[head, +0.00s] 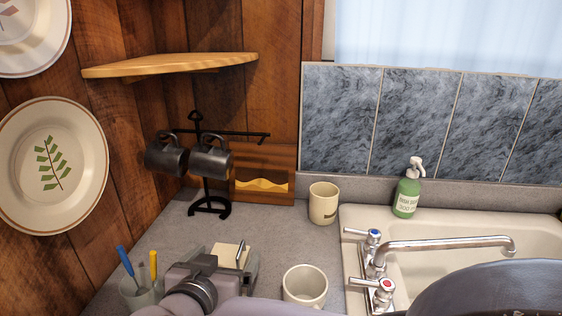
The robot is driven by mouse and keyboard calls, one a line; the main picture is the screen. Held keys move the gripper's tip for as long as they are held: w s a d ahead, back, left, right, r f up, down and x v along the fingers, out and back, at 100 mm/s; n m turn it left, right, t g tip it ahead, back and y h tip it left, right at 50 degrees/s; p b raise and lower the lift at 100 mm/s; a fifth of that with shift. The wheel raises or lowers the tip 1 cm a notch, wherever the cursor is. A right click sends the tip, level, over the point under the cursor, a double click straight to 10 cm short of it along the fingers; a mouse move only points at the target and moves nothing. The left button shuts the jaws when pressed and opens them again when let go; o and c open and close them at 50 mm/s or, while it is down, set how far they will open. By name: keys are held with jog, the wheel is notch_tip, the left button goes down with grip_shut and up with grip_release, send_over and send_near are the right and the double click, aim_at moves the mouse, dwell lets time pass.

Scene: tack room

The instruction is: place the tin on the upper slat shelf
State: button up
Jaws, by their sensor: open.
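No tin that I can make out shows in the head view. A wooden corner shelf (170,65) is fixed high on the plank walls at the upper left. Its top looks bare, and I cannot tell whether it is the slat shelf. My arm (196,290) crosses the bottom of the view, low over the counter. Its wrist is left of the near cream mug (305,286).
A black mug stand (209,190) with two dark mugs stands below the shelf, before a wooden box (265,180). Another cream mug (323,203), a green soap bottle (408,190), a pen cup (140,291) and the sink tap (445,244) stand around the grey counter (270,235).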

jog(key=shift+w+f, duration=0.1)
jog(key=shift+w, duration=0.3)
jog(key=shift+s+d, duration=0.15)
jog(key=shift+s, duration=0.15)
grip_shut()
